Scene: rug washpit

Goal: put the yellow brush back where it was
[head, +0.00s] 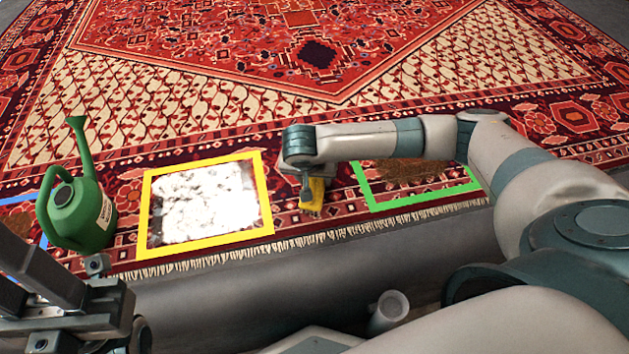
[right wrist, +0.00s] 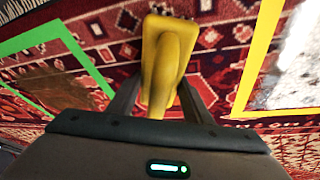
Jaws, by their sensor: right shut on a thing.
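The yellow brush (head: 314,196) is in my right gripper (head: 308,188), over the rug between the yellow-framed and green-framed patches. In the right wrist view the brush (right wrist: 163,62) stands out between the fingers of the right gripper (right wrist: 160,103), which is shut on it. Whether the brush touches the rug I cannot tell. My left gripper (head: 75,295) is at the lower left, in front of the green watering can; its fingers are too unclear to tell open from shut.
A yellow frame (head: 150,205) surrounds white foam (head: 205,203). A green frame (head: 425,195) surrounds a brown patch (head: 400,172), partly behind my right arm. A green watering can (head: 85,215) stands at left beside a blue frame (head: 42,240). The patterned rug (head: 250,110) has a fringed front edge.

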